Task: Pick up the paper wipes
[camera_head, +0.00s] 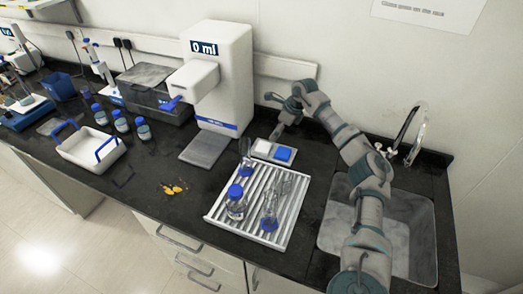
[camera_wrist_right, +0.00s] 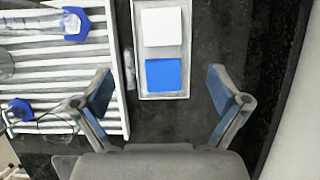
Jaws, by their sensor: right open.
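A small light tray (camera_head: 273,160) holds a white square stack (camera_head: 263,147) and a blue square stack (camera_head: 284,154), which look like the paper wipes. It lies on the black bench behind the ribbed rack. In the right wrist view the white stack (camera_wrist_right: 162,27) is farther ahead and the blue stack (camera_wrist_right: 166,75) is nearer. My right gripper (camera_head: 279,131) is above the bench by the tray's back edge. In the wrist view its fingers (camera_wrist_right: 160,88) are spread wide on either side of the tray's near end, empty. My left gripper is not in view.
A white ribbed rack (camera_head: 221,209) with a blue-capped bottle (camera_head: 236,204) and glass flasks stands beside the tray. A white dispenser (camera_head: 228,73) stands behind to the left. A sink (camera_head: 408,232) is on the right, close to the wall. A white blue-handled basket (camera_head: 95,156) is far left.

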